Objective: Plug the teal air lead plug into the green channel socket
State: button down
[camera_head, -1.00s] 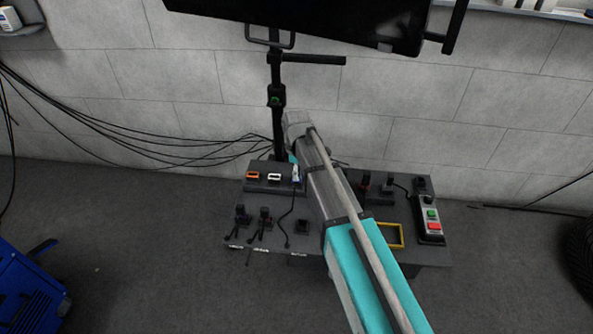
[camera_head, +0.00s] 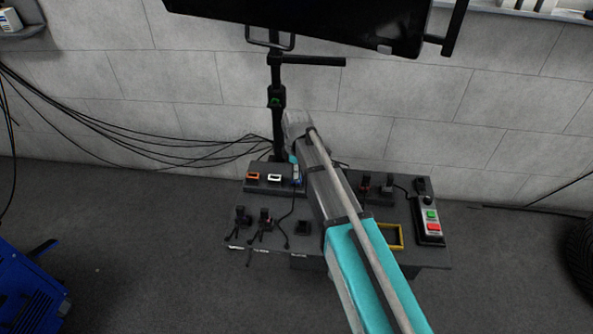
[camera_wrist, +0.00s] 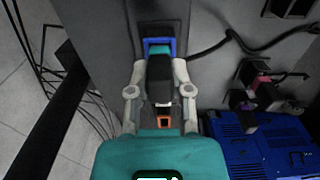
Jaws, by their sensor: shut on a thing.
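My gripper (camera_wrist: 159,92) is shut on the black body of the air lead plug (camera_wrist: 160,72), with one pale finger on each side. A teal part shows at the plug's far end, inside or just over a blue-framed socket (camera_wrist: 147,44). I cannot tell whether it is seated. In the head view my gripper (camera_head: 295,170) is by the blue socket (camera_head: 299,183) at the right of a raised block, partly behind my arm. I see no green-framed socket; my arm covers part of the bench.
An orange socket (camera_head: 254,177) and a white socket (camera_head: 274,178) share the block. Other black plugs (camera_head: 242,214) with cables stand at the bench front. A yellow frame (camera_head: 402,236) and a button box (camera_head: 431,222) are at right. A black post (camera_head: 278,125) rises behind.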

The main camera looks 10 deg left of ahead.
jog(key=shift+r+p, duration=0.6)
jog(key=shift+r, duration=0.1)
jog(key=shift+r+p, duration=1.05)
jog(key=shift+r, duration=0.2)
jog(key=shift+s, duration=0.2)
jog(key=s, duration=0.7)
jog(key=shift+s, duration=0.3)
dwell(0.9)
jog(key=shift+d, duration=0.15)
jog(key=d, duration=0.7)
dwell(1.4)
jog(key=shift+d, duration=0.1)
